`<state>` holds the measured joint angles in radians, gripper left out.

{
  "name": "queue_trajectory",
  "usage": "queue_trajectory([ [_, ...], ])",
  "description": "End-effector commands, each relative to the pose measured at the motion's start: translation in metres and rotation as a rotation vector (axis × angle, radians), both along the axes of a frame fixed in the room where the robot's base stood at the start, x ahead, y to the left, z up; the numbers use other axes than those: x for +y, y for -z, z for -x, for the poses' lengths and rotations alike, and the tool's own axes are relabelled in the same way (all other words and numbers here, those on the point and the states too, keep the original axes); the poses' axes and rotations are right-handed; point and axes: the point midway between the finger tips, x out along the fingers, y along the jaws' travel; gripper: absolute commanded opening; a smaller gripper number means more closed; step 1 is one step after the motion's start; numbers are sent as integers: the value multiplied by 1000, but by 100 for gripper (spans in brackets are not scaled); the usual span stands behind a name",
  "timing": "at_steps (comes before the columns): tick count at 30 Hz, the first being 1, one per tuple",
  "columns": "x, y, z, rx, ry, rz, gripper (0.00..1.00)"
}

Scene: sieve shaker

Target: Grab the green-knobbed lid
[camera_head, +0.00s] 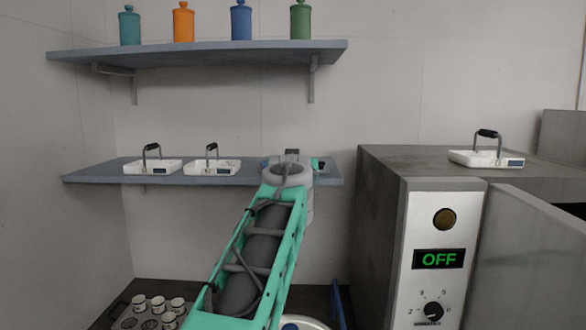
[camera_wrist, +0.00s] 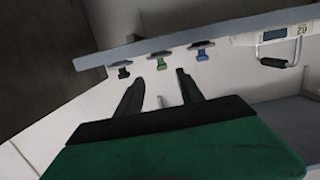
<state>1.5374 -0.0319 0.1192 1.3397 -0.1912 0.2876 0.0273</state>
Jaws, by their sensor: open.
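The green-knobbed lid (camera_wrist: 161,64) shows in the wrist view, where the scene appears roughly upside down. It sits on a grey-blue shelf (camera_wrist: 105,60), between a black-knobbed lid (camera_wrist: 123,71) and a blue-knobbed lid (camera_wrist: 202,55). My gripper (camera_wrist: 160,78) is open and empty, its two dark fingers pointing towards the lids. The green knob appears between the fingertips in the picture, with no contact visible. In the head view my arm covers most of the right end of the lower shelf (camera_head: 105,172), so the green-knobbed lid cannot be made out there.
Two white trays with black handles (camera_head: 152,166) (camera_head: 212,166) stand left of my arm on the lower shelf. An upper shelf (camera_head: 200,53) holds several coloured jars. A grey machine (camera_head: 440,200) reading OFF stands at right, with another white tray (camera_head: 485,158) on top.

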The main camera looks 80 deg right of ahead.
Motion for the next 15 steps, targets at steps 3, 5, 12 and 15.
queue_trajectory([
  [3, -17, 1, -6, 1, -2, -4, 45],
  [5, -26, 2, -8, 1, -2, -6, 45],
  [12, -59, 9, -16, 0, -3, -3, 45],
  [15, -60, 11, -17, 0, -2, -2, 45],
])
